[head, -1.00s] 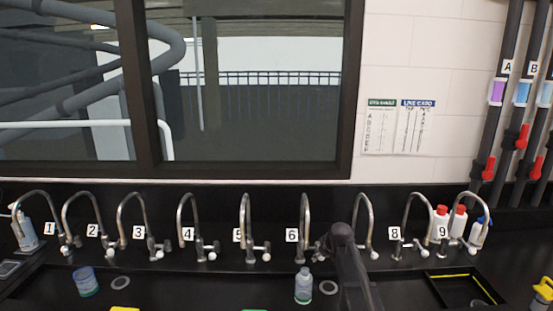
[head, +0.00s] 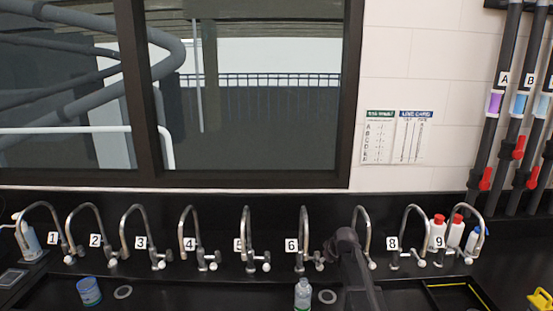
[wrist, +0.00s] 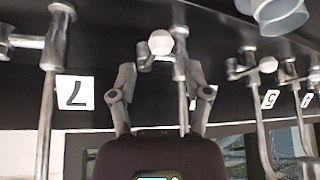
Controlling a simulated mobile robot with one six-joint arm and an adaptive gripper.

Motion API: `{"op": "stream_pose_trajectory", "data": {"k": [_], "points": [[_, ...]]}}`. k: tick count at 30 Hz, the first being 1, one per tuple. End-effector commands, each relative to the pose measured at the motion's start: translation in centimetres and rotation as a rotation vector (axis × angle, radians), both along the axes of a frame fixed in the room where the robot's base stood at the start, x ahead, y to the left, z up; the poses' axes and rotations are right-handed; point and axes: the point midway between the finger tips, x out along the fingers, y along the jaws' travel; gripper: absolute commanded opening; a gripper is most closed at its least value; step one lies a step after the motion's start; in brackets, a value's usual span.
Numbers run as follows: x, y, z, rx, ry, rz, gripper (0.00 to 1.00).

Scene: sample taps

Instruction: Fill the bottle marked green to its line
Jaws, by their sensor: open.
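A clear bottle with a green band (head: 302,296) stands upright in the dark sink below the spout of tap 6 (head: 301,235). Its fill line and contents are too small to read. My gripper (wrist: 161,78) is open in the wrist view, which shows the scene upside down. Its two fingers are apart, one on each side of a tap's upright metal body and round white knob (wrist: 160,42). Whether they touch it I cannot tell. In the head view my dark arm hides the gripper and covers the foot of tap 7 (head: 361,220).
A row of numbered taps runs along the back wall. Red-capped bottles (head: 456,230) stand behind tap 9. A wall chart (head: 379,137) hangs above. A pale rounded object (wrist: 280,12) shows in the wrist view.

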Motion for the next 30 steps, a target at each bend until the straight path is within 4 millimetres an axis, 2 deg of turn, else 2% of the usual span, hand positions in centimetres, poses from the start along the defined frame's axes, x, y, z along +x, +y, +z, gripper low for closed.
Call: {"op": "stream_pose_trajectory", "data": {"k": [1,7,22,26,29,30], "points": [[-0.3,0.0,0.8,0.001,0.000,0.000,0.63],[-1.0,-0.3,2.0,0.001,0.000,0.000,0.63],[-1.5,-0.3,2.0,0.001,0.006,-0.001,0.63],[-3.5,0.0,1.7,0.001,0.043,-0.019,0.63],[-6.5,0.4,1.3,-0.002,0.100,-0.049,0.63],[-8.0,0.5,1.0,-0.003,0.130,-0.065,0.63]]}}
